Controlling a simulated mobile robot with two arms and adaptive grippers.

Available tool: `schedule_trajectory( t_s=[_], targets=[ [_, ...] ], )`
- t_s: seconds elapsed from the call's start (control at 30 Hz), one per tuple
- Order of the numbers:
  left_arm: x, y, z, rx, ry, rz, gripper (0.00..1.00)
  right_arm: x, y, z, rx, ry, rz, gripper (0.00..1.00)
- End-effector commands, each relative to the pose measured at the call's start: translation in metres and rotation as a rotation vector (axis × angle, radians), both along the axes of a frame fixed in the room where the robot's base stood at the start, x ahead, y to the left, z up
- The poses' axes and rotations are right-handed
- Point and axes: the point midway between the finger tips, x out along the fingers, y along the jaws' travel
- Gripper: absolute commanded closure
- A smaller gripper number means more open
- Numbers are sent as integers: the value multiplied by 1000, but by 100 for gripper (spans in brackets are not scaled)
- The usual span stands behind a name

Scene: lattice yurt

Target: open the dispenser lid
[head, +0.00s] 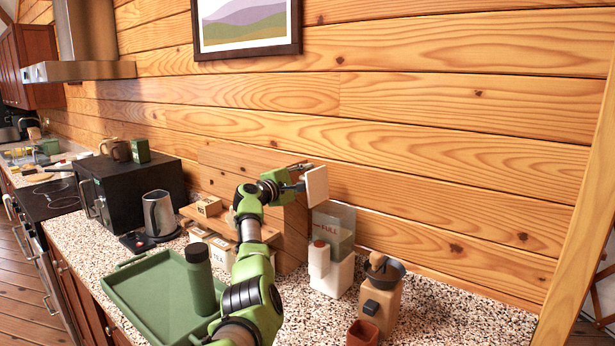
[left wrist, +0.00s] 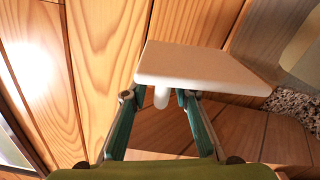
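The dispenser (head: 340,232) is a clear container marked FULL over a white base, standing on the counter against the wall. Its lid (head: 316,187) is a white square plate, raised and upright above the container's left side. In the left wrist view the lid (left wrist: 200,68) shows close up, with a short white knob (left wrist: 161,98) under its near edge. My left gripper (head: 298,180) is at the lid's knob side. Its two fingers (left wrist: 160,95) lie either side of the knob. The fingertips are partly hidden by the plate, so contact is unclear. My right gripper is out of view.
A coffee grinder (head: 381,300) stands right of the dispenser. A green tray (head: 150,300) with a green bottle (head: 199,280) lies left of my arm. A wooden shelf (head: 268,236) with boxes is behind the arm. The counter's right end (head: 460,318) is clear.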

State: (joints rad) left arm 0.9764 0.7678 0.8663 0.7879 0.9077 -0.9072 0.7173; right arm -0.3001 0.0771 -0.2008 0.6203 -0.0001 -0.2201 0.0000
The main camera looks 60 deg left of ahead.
Motion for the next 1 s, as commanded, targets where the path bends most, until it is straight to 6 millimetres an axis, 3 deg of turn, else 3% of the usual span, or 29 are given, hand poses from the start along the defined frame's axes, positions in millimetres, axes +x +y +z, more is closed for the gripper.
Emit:
schedule_trajectory(
  t_s=[0.37, 1.0],
  targets=[
    [-17, -5, -1, 3, 2, 0, 74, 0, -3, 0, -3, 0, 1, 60],
    [-104, -33, -1, 0, -1, 0, 74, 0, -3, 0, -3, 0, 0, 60]
  ],
)
